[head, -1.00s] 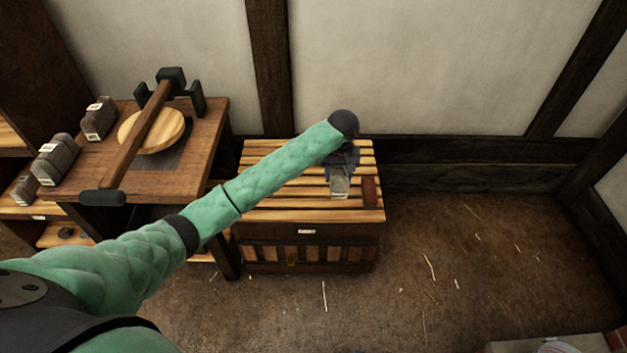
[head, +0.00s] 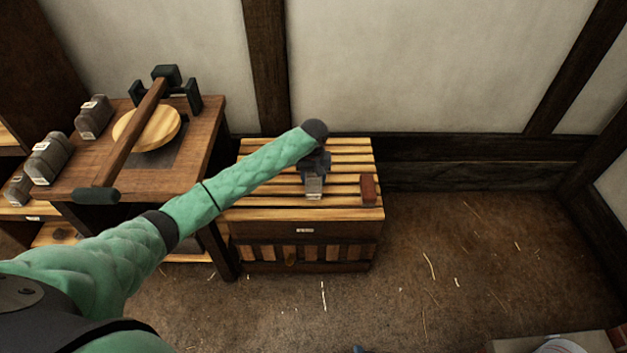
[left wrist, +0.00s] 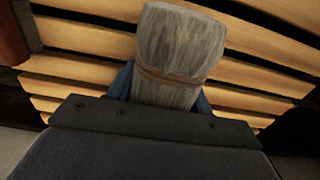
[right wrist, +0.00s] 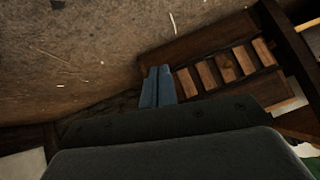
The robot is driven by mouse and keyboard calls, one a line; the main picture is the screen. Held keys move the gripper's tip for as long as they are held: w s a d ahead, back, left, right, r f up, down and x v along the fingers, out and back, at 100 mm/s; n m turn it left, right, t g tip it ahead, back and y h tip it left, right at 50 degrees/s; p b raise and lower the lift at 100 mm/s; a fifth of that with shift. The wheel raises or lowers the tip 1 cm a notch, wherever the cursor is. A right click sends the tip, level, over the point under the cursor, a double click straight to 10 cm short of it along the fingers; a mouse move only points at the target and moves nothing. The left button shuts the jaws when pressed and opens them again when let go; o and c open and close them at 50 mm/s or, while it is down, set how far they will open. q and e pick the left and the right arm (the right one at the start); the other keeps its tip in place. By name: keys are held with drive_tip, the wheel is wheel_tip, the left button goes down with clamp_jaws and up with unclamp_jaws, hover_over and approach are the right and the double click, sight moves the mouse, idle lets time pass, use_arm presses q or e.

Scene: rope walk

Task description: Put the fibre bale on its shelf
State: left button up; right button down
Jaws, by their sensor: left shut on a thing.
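The fibre bale (head: 314,188) is a small grey bundle; in the left wrist view it (left wrist: 180,50) shows pale strands and a brown band. My left gripper (head: 315,168) is shut on it, with blue fingers on either side of it. The bale is over the slatted top (head: 343,203) of a low wooden bench; whether it touches the slats I cannot tell. My right gripper (right wrist: 158,86) is empty, its blue fingers together, above the floor before the bench front. Only a blue tip of it (head: 357,349) shows at the head view's bottom edge.
A red-brown block (head: 369,189) lies on the slats right of the bale. Left of the bench is a table (head: 185,150) with grey bundles (head: 48,157), a round wooden disc (head: 160,130) and a long beam (head: 133,138).

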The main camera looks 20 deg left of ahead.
use_arm(q)
drive_tip(key=shift+f, duration=0.45)
drive_tip(key=o, duration=1.1)
drive_tip(key=shift+f, duration=0.1)
drive_tip(key=shift+o, duration=0.2)
